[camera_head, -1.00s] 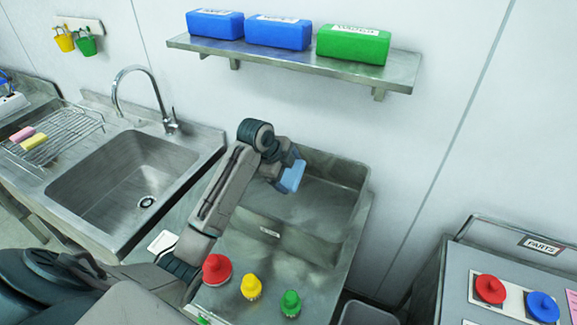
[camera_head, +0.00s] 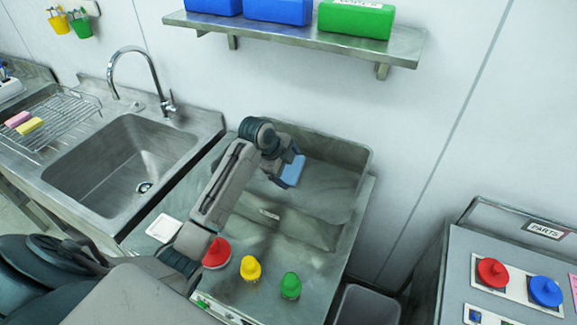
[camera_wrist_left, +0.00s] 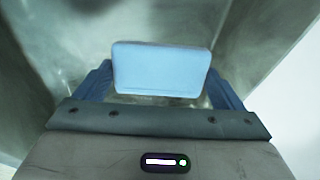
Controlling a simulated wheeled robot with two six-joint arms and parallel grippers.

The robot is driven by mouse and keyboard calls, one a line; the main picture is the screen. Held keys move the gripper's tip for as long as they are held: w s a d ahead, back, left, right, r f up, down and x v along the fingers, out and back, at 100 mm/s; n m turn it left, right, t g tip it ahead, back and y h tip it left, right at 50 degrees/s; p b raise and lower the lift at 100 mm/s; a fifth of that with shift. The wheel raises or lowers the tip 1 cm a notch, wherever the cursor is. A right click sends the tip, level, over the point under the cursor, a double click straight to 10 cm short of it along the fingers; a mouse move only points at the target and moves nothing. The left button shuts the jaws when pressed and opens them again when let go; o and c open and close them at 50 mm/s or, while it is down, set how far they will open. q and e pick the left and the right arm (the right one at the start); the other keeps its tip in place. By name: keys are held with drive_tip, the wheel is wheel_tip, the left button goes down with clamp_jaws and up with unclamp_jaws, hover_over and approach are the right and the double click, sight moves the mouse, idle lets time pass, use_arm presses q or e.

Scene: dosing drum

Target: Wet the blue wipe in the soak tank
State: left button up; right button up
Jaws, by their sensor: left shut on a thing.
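The blue wipe (camera_head: 293,170) is a light blue block at the end of my left arm, over the soak tank. My left gripper (camera_head: 284,168) is shut on it. In the left wrist view the wipe (camera_wrist_left: 161,69) sits between the two blue fingers. The soak tank (camera_head: 345,152) is a steel basin with grey-looking liquid or a wet floor inside. I cannot tell whether the wipe touches the liquid. My right gripper is not in view.
Red (camera_head: 217,253), yellow (camera_head: 250,268) and green (camera_head: 290,286) knobbed pieces stand on the steel top before the tank. A sink (camera_head: 120,165) with a tap is at left. A shelf (camera_head: 300,40) hangs above. A parts panel (camera_head: 500,270) is at right.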

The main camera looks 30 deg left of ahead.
sight(294, 165)
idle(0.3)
use_arm(q)
wheel_tip(294, 165, up, 4)
drive_tip(key=p, duration=0.3)
drive_tip(key=shift+f, duration=0.25)
drive_tip(key=shift+r+p, duration=0.55)
drive_tip(key=shift+r, duration=3.6)
wheel_tip(294, 165, up, 4)
